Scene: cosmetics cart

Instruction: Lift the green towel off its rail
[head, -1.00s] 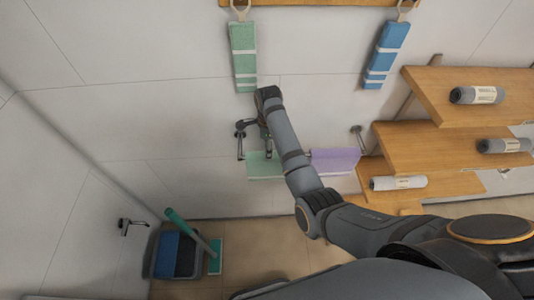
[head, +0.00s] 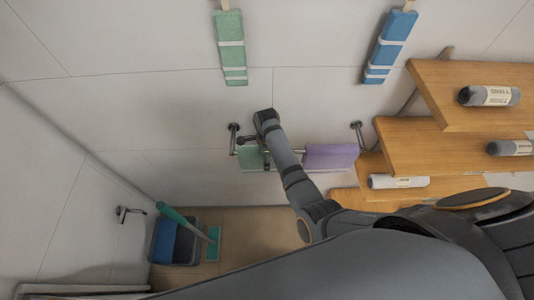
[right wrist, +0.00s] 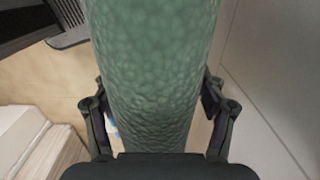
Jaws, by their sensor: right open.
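The green towel (head: 249,158) hangs over the left part of a metal wall rail (head: 297,150) in the head view, partly hidden by my right arm. In the right wrist view the green towel (right wrist: 155,75) fills the middle, a broad textured roll running between the fingers. My right gripper (right wrist: 160,110) is open, with one finger on each side of the towel; I cannot tell whether they touch it. In the head view the right gripper is down at the rail, mostly hidden by its own wrist. My left gripper is not in view.
A purple towel (head: 330,157) hangs on the same rail, just right of my arm. Striped green (head: 230,48) and blue (head: 389,47) cloths hang above.

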